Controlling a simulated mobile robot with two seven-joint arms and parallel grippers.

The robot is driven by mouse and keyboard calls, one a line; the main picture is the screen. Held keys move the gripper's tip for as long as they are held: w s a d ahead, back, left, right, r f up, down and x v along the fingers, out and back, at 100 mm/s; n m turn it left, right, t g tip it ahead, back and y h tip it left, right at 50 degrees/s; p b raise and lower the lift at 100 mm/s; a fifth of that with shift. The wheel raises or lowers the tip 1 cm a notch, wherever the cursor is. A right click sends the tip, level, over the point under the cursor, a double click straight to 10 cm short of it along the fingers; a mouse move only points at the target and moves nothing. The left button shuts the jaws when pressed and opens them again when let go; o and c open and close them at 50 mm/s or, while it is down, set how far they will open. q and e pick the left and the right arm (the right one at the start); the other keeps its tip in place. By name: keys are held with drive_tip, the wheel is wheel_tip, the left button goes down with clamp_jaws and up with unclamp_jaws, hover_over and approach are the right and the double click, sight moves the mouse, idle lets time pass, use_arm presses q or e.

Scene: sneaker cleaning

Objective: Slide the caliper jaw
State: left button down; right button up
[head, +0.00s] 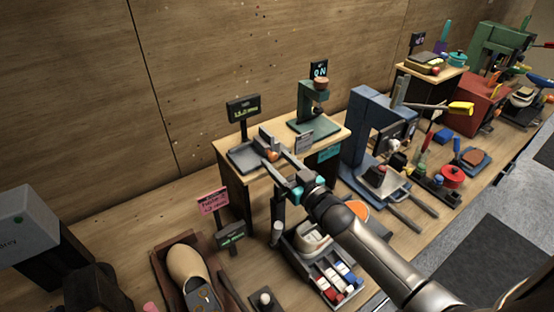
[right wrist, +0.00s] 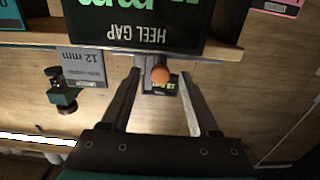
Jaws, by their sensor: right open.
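The caliper (head: 245,158) is a grey device on the near left part of the small raised bench. Its jaw area shows a grey upright block (head: 265,136) and a small orange-brown knob (head: 272,156). My right gripper (head: 277,156) reaches in from the lower right, fingers open around the knob's place. In the right wrist view the round knob (right wrist: 160,74) sits between the two spread finger tips (right wrist: 160,76), with a visible gap on each side. Whether either finger touches the caliper is unclear. My left gripper is not in view.
A dark display (head: 243,107) with green digits stands behind the caliper; a "HEEL GAP" panel (right wrist: 150,30) fills the upper wrist view. A grey "12 mm" plate (right wrist: 84,68) is beside it. A green press (head: 315,110) stands to the right. A beige shoe (head: 188,268) lies below left.

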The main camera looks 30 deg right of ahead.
drive_tip(key=shift+w+a, duration=0.1)
drive_tip(key=shift+w, duration=0.45)
drive_tip(key=shift+c, duration=0.2)
clamp_jaws()
idle(1.0)
